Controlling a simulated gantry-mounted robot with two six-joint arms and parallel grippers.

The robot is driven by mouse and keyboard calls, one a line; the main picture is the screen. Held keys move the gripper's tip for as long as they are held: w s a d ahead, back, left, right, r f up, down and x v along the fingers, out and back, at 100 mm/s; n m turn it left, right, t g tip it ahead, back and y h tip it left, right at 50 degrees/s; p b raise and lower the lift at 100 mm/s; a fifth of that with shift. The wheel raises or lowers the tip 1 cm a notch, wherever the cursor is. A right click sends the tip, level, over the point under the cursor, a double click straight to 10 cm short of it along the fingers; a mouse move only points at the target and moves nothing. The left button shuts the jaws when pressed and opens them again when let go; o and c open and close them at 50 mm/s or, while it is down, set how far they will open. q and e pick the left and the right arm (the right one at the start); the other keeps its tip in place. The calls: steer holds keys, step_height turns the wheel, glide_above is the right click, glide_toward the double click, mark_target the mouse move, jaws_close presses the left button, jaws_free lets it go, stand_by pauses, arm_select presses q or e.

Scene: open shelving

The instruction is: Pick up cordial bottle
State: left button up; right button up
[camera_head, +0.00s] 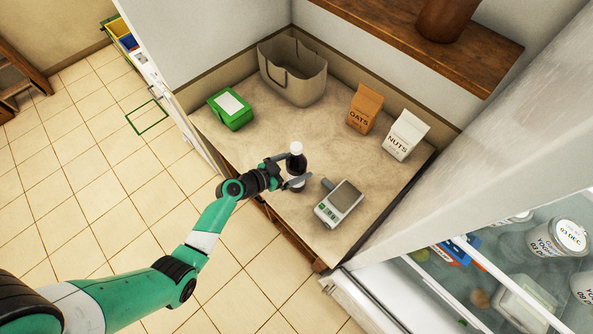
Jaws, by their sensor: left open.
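The cordial bottle (296,166) is dark with a white cap and stands upright on the stone-look counter (255,147), near its front edge. My left gripper (288,170) comes in from the left at the bottle. Its fingers are open, one on the far side and one on the near side of the bottle. I cannot tell whether either finger touches it. My right gripper does not show.
A kitchen scale (341,202) stands just right of the bottle. A green box (231,109), a beige bag (293,72), an oats bag (364,108) and a nuts bag (405,135) stand further back. A wooden shelf (470,55) overhangs the back right. An open fridge (480,262) is at lower right.

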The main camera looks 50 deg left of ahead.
arm_select(q)
jaws_close()
steer(key=shift+w, duration=0.1)
stand_by(0.6)
steer(key=shift+r, duration=0.15)
